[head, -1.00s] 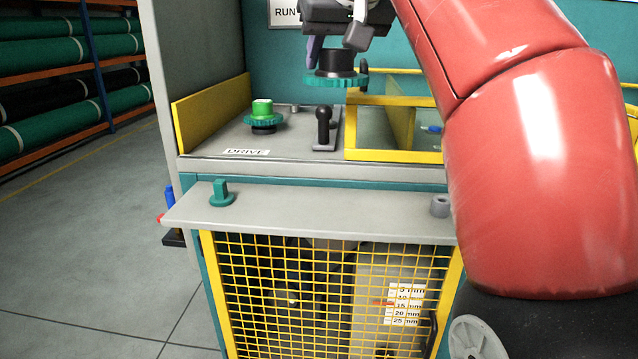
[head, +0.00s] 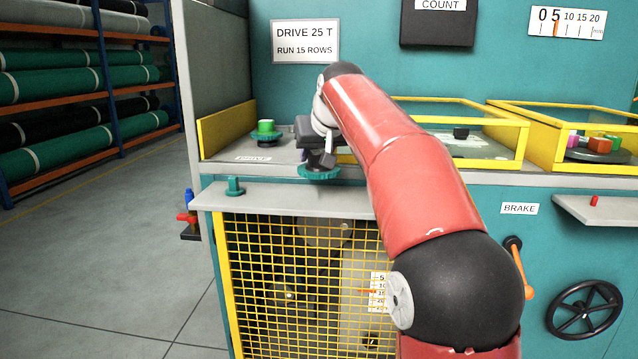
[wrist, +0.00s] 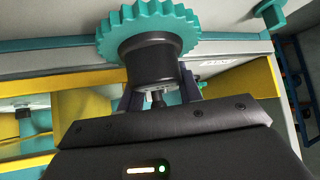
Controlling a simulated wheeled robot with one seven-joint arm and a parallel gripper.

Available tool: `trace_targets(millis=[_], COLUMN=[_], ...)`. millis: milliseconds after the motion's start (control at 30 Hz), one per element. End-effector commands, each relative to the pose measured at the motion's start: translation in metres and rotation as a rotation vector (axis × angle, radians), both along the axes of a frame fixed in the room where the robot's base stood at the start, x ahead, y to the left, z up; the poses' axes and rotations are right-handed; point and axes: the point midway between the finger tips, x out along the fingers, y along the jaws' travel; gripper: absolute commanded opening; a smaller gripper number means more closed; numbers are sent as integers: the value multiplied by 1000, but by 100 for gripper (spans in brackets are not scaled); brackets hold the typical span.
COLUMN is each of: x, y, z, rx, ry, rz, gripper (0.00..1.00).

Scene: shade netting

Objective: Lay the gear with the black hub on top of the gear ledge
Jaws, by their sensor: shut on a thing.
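The gear with the black hub is a teal toothed disc (head: 318,172) with a black cylinder above it. It hangs level, teeth down, just above or over the back part of the gear ledge (head: 285,198); I cannot tell whether it touches. My gripper (head: 319,153) is shut on its black hub. In the wrist view the teal gear (wrist: 150,28) and the black hub (wrist: 152,62) sit between the fingers.
A gear with a green hub (head: 265,128) stands on the grey deck behind, beside the DRIVE label. A yellow mesh guard (head: 290,270) is below the ledge. Yellow-framed bays (head: 470,135) lie to the right. The ledge between peg and held gear is clear.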

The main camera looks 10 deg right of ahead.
Motion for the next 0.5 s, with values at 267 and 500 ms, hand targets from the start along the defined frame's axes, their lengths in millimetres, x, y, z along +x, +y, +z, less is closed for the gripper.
trace_targets(millis=[267,500], x=[1,6], y=[-1,-2], z=[-13,-45], rx=[1,0], ry=[-7,-6], rz=[0,0], gripper=[0,0])
